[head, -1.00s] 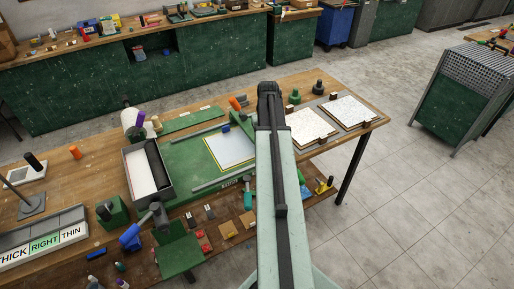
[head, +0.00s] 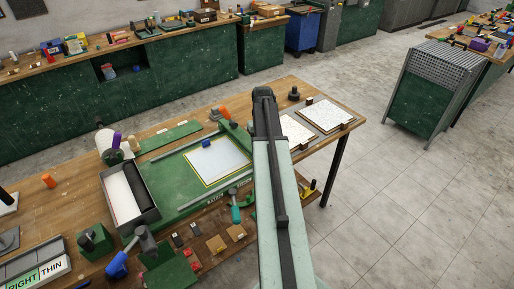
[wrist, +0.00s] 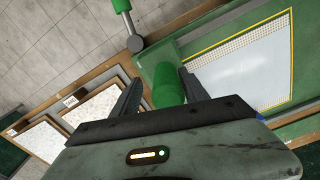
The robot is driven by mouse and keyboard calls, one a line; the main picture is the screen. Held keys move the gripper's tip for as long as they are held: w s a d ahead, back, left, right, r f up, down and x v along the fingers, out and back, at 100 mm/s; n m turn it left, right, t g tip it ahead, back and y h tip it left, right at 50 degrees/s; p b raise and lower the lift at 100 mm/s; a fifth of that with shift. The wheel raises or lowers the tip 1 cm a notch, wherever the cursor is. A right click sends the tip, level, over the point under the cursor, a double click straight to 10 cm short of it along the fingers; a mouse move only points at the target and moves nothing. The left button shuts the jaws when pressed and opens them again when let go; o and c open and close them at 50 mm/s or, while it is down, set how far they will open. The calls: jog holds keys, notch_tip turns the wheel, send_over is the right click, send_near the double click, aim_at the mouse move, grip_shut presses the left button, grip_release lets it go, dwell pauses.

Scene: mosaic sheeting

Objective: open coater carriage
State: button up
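The coater is a green bed (head: 172,163) on the wooden table, with grey rails and a yellow-edged white sheet (head: 217,160). A grey open-topped box (head: 148,205) with a white inside and a dark side sits across its left end; it looks like the carriage, but I cannot be sure. In the head view my arm hides my gripper. In the wrist view my gripper (wrist: 162,78) is open, its fingers apart on either side of a green cylinder (wrist: 167,85). I see gaps beside the cylinder; its base is hidden. The sheet also shows at the wrist view's right (wrist: 245,65).
Two speckled panels (head: 325,115) lie on the table's right end. A blue-handled tool (head: 118,264) and a green block (head: 95,240) stand front left. Floor (head: 420,200) is clear to the right.

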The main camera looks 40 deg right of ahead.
jog(key=shift+a, duration=0.25)
jog(key=shift+r, duration=0.25)
notch_tip(320, 180, up, 7)
jog(key=p, duration=0.8)
jog(key=shift+r, duration=0.2)
